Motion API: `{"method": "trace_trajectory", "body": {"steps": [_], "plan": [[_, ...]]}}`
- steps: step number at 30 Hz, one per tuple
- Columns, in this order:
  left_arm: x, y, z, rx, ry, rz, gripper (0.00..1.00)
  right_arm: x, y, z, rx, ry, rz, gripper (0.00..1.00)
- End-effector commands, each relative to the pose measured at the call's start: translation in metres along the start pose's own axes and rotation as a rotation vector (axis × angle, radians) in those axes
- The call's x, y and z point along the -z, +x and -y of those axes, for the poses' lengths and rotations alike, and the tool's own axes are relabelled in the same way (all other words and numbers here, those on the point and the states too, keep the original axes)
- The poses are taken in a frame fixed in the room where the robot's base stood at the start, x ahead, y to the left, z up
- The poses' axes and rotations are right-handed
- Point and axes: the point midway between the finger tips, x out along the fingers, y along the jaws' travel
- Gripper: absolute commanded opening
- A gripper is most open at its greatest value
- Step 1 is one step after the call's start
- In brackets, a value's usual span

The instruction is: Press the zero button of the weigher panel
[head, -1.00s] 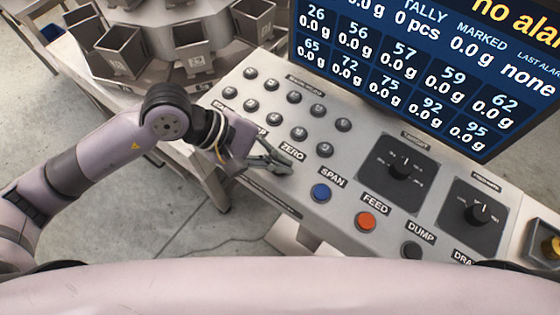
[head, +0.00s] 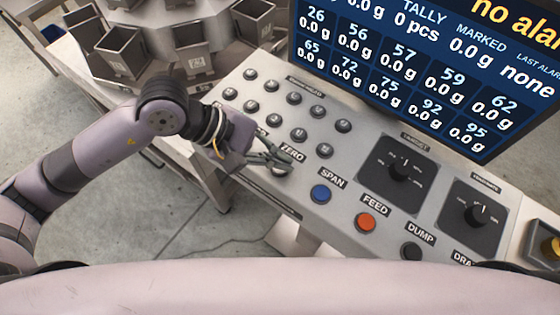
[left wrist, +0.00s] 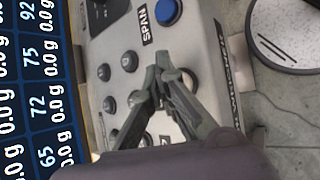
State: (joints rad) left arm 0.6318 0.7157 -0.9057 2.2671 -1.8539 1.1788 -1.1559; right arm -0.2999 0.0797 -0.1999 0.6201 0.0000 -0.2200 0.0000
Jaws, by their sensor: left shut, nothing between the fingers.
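The weigher panel (head: 260,188) is a pale sloped console. Its ZERO label (head: 292,152) shows just above my left gripper (head: 284,169), whose fingers are shut and empty. The fingertips lie over the spot below that label, and the zero button there is hidden in the head view. In the left wrist view the left gripper (left wrist: 162,66) has its tips together, beside a dark round button (left wrist: 189,77), partly covered, that appears to be the zero button. I cannot tell whether the tips touch it. My right gripper is not in view.
The blue SPAN button (head: 320,193) is close to the right of the fingertips, then the orange FEED button (head: 365,222) and dark DUMP button (head: 411,250). Several small dark buttons and two knobs surround them. The screen (head: 425,70) stands behind the panel.

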Motion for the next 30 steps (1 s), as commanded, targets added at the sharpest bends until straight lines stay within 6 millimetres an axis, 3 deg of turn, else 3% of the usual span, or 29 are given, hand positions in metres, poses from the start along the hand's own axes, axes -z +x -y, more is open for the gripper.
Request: {"method": "trace_trajectory", "body": {"steps": [8, 21, 30], "plan": [[-0.003, -0.004, -0.004, -0.002, 0.002, 0.0, 0.0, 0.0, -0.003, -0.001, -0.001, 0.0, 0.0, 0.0], [-0.025, -0.034, -0.025, -0.002, 0.002, 0.001, 0.0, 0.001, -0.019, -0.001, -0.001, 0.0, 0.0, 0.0], [-0.026, -0.035, -0.025, -0.001, 0.0, 0.001, 0.0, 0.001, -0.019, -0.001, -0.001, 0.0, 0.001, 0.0]]}}
